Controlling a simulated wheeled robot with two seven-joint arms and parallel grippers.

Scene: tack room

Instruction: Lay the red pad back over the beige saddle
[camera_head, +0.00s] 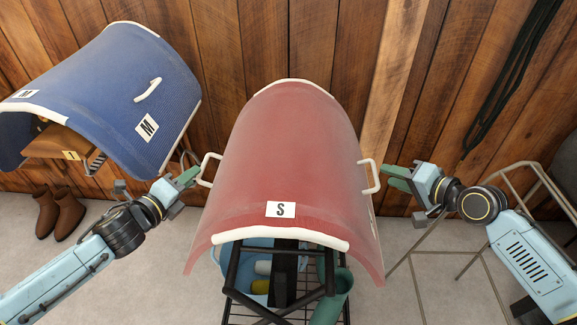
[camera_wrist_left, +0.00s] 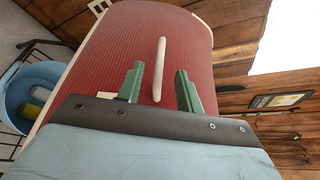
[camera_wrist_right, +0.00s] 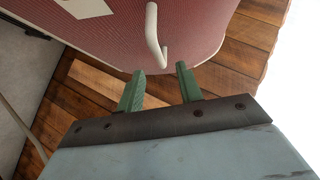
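The red pad (camera_head: 287,150), with white edging and an "S" label, is arched in the middle of the head view. White handles stick out on its left side (camera_head: 208,169) and right side (camera_head: 371,177). My left gripper (camera_head: 188,178) is open beside the left handle; in the left wrist view the handle (camera_wrist_left: 160,65) lines up with the gap between the fingers. My right gripper (camera_head: 396,178) is open beside the right handle; in the right wrist view the handle (camera_wrist_right: 153,35) lies just beyond the fingertips. I cannot make out a beige saddle; the pad hides what is under its top.
A black metal stand (camera_head: 232,268) shows below the pad, with a blue bucket (camera_head: 228,258) and a green object (camera_head: 333,300). A blue pad (camera_head: 110,85) hangs over a brown support at left, above brown boots (camera_head: 60,212). A metal frame (camera_head: 510,172) stands at right. A wooden wall is behind.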

